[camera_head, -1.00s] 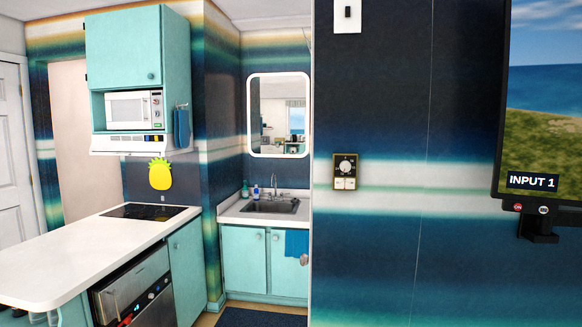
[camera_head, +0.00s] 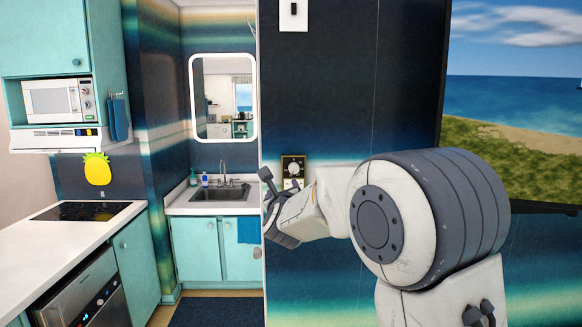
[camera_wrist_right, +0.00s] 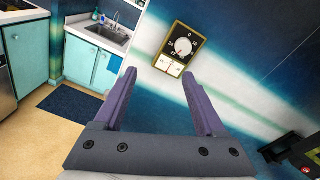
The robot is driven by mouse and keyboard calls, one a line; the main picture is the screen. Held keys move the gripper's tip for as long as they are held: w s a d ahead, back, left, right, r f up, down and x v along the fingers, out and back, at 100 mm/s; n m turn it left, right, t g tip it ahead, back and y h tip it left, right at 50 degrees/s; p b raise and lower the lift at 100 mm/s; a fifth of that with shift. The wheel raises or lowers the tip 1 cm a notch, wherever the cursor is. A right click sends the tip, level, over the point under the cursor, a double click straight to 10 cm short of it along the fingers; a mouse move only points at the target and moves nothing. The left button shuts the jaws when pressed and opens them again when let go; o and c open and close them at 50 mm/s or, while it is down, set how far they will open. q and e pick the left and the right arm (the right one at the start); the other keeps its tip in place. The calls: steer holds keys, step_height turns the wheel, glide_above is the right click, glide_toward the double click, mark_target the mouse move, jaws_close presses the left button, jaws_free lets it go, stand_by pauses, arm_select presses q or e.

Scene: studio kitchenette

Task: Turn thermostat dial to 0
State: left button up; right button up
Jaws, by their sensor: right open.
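The thermostat (camera_head: 293,168) is a small dark panel with a gold frame on the dark blue wall. My right gripper (camera_head: 266,196) is open and empty, to the left of and a little below the thermostat in the head view. In the right wrist view the thermostat lies beyond the open fingertips (camera_wrist_right: 160,75), apart from them. My left gripper is not in view.
A light switch (camera_head: 293,14) is on the wall above the thermostat. A large screen (camera_head: 510,100) hangs at the right. The sink (camera_head: 218,190) and teal cabinets are at the left, beyond the wall's edge. A white counter (camera_head: 70,235) stands at the far left.

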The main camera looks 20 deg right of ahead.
mark_target(294, 170)
steer(key=w+d+m+p, duration=0.1)
steer(key=w+d+p, duration=0.1)
steer(key=w, duration=0.1)
steer(key=w+d+r+m+h+p, duration=0.1)
steer(key=w+d+p, duration=0.1)
steer(key=w, duration=0.1)
steer(key=w+d+r+p, duration=0.1)
steer(key=w+d+p, duration=0.1)
steer(key=w, duration=0.1)
steer(key=shift+d+m+h, duration=0.1)
steer(key=shift+m+h, duration=0.3)
steer(key=shift+w+d+f+p, duration=0.1)
steer(key=shift+w+d+p, duration=0.15)
steer(key=shift+w, duration=0.4)
jaws_close()
